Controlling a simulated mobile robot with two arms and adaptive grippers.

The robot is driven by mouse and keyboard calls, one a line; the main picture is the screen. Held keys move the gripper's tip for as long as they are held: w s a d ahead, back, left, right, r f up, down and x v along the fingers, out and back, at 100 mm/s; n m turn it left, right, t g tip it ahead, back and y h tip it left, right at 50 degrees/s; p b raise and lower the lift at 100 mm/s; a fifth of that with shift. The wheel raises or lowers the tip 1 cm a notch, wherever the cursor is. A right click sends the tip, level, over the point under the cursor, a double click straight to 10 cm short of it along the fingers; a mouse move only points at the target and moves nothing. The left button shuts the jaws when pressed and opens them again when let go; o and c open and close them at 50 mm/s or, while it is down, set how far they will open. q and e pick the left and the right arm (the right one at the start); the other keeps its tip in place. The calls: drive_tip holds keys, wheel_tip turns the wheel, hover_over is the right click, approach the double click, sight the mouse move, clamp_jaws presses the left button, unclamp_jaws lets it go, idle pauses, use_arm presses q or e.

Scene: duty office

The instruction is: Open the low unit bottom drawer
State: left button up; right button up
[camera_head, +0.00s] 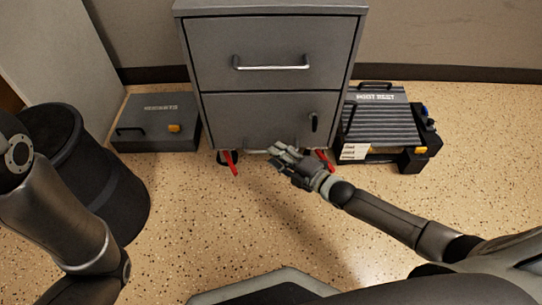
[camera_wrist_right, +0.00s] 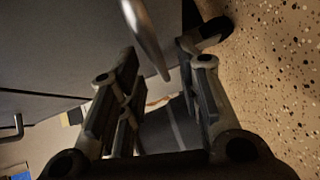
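The low unit (camera_head: 275,60) is a grey metal cabinet at the top centre of the head view, with its drawers closed. Its upper drawer has a silver bar handle (camera_head: 271,63). The bottom drawer (camera_head: 262,112) has a dark vertical latch or pull at its right. A silver bar handle (camera_wrist_right: 146,35) shows in the right wrist view, between the spread fingers near their tips. My right gripper (camera_head: 276,156) is at the unit's lower front edge and partly covers that low bar. It is open in the wrist view (camera_wrist_right: 158,62); contact cannot be told. My left gripper is out of view.
Red-levered casters (camera_head: 229,163) are under the unit. A grey case (camera_head: 155,125) lies to its left, and a ribbed box (camera_head: 377,122) stands to its right. A black bin (camera_head: 95,175) stands at left near my left arm. The speckled floor in front is clear.

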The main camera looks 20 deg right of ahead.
drive_tip(key=shift+b+x, duration=0.7)
drive_tip(key=shift+x, duration=1)
clamp_jaws()
